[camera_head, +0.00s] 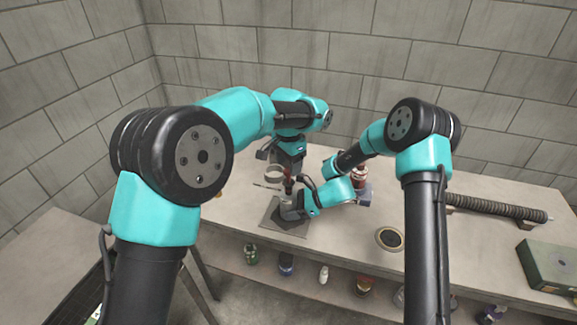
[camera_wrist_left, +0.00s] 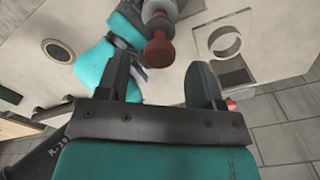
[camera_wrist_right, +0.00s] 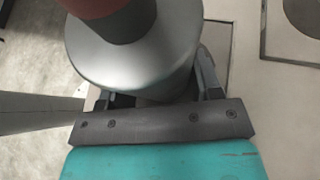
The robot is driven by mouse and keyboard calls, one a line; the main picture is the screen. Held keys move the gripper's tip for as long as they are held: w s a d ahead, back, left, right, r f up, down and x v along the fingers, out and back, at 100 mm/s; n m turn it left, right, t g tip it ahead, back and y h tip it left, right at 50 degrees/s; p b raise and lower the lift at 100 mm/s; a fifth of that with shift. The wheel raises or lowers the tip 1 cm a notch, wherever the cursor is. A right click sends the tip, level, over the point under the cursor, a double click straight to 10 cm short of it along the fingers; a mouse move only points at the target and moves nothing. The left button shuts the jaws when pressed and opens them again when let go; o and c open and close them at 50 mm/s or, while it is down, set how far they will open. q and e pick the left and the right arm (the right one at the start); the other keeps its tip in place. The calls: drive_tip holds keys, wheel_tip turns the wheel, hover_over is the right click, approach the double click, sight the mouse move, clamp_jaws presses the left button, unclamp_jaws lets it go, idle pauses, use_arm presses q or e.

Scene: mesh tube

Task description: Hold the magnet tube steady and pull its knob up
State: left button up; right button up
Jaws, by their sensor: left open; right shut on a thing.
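The magnet tube is a grey cylinder with a red knob on top. In the left wrist view the red knob (camera_wrist_left: 157,52) lies between the fingertips of my open left gripper (camera_wrist_left: 162,75), with no visible grip on it. In the head view my left gripper (camera_head: 289,166) is above the tube, partly hidden by its own arm. My right gripper (camera_wrist_right: 150,95) is shut on the grey body of the magnet tube (camera_wrist_right: 135,60) in the right wrist view. In the head view my right gripper (camera_head: 290,208) is low on the tube and hides most of it.
A red item (camera_head: 360,176) is behind my right forearm. A dark disc (camera_head: 389,239), a ribbed rod (camera_head: 495,208) and a green box (camera_head: 550,268) lie at the right.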

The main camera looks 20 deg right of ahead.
sight(288, 169)
use_arm(q)
wheel_tip(288, 169, up, 10)
drive_tip(key=shift+r, duration=0.25)
idle(0.4)
use_arm(e)
drive_tip(key=o, duration=0.8)
drive_tip(key=v, duration=1.2)
